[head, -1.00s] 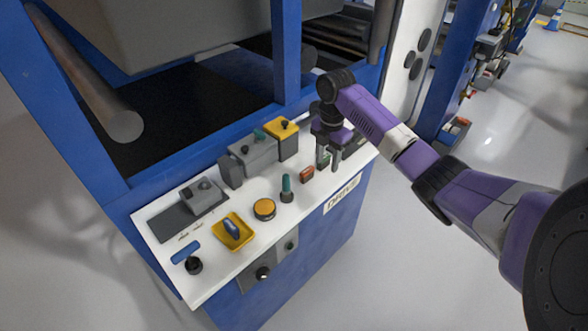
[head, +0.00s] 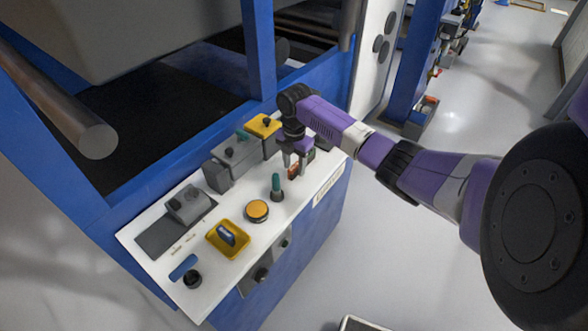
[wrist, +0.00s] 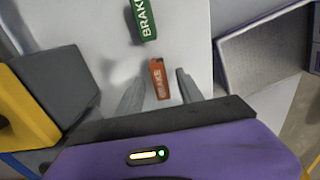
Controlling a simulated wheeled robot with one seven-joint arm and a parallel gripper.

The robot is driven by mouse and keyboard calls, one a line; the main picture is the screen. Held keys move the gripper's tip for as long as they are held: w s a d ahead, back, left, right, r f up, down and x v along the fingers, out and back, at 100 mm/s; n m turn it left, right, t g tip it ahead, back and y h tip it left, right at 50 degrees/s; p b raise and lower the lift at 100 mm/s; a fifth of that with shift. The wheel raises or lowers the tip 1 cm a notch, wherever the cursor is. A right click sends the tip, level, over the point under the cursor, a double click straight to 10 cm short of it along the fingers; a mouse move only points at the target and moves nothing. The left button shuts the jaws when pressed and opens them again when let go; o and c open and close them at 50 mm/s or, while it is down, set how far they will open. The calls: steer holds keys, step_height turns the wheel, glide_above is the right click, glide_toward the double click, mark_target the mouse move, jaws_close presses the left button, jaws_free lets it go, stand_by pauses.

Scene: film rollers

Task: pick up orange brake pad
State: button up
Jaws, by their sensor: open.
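The orange brake pad (head: 293,172) is a small orange block with lettering, lying on the white panel top (head: 228,197). It also shows in the wrist view (wrist: 159,79), between and beyond the two grey fingers. My gripper (head: 294,168) points down over the pad, with its fingers around or just above it; I cannot tell the exact height. In the wrist view my gripper (wrist: 158,92) is open, one finger on each side of the pad, with a gap on both sides.
A teal-handled tool (head: 277,187) stands close by. A yellow box (head: 264,126) and grey boxes (head: 236,156) stand behind. A yellow tray (head: 228,240) and orange disc (head: 256,211) are further left.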

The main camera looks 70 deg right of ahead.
mark_target(294, 166)
steer(key=shift+f, duration=0.4)
steer(key=shift+c, duration=0.2)
jaws_close()
steer(key=shift+r, duration=0.1)
step_height(294, 166, up, 20)
